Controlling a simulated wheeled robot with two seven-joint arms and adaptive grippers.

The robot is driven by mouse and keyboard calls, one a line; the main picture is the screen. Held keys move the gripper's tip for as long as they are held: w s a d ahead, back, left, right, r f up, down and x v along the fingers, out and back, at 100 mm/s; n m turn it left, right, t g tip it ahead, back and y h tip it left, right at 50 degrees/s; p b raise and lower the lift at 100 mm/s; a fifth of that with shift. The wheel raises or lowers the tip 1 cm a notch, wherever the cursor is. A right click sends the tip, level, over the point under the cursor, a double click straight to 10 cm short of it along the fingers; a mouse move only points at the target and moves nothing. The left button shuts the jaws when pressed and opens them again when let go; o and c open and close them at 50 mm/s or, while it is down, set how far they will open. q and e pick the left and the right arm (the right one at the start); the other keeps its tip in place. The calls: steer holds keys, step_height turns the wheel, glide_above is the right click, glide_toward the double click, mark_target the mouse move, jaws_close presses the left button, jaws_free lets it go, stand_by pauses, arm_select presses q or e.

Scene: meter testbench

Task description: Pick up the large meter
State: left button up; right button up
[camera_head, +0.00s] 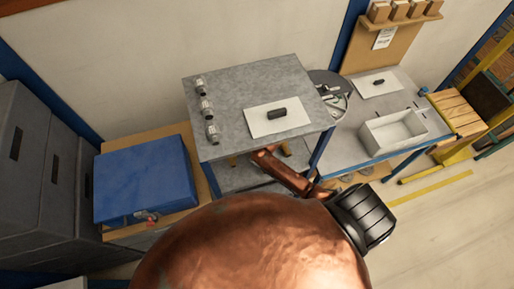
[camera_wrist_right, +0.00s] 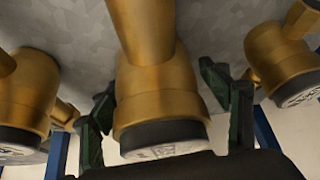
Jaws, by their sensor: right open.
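In the right wrist view, a brass meter (camera_wrist_right: 158,95) with a black-rimmed dial end stands in the middle. My right gripper (camera_wrist_right: 168,112) is open, with its dark green fingers on either side of this meter; I cannot tell whether they touch it. Similar brass meters show at the left (camera_wrist_right: 25,100) and right (camera_wrist_right: 280,65); I cannot tell which is largest. My left gripper is not seen.
A white sheet (camera_head: 258,129) with a dark block (camera_head: 277,114) lies on the grey table (camera_head: 250,82). A blue case (camera_head: 145,175) is at the left. A side bench (camera_head: 352,128) with a white bin (camera_head: 378,139) is at the right. The table's blue legs bound the space beneath its top.

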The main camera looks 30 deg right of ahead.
steer(key=shift+c, duration=0.6)
jaws_close()
steer(key=shift+w+r, duration=0.15)
steer(key=shift+w, duration=0.05)
stand_by(0.4)
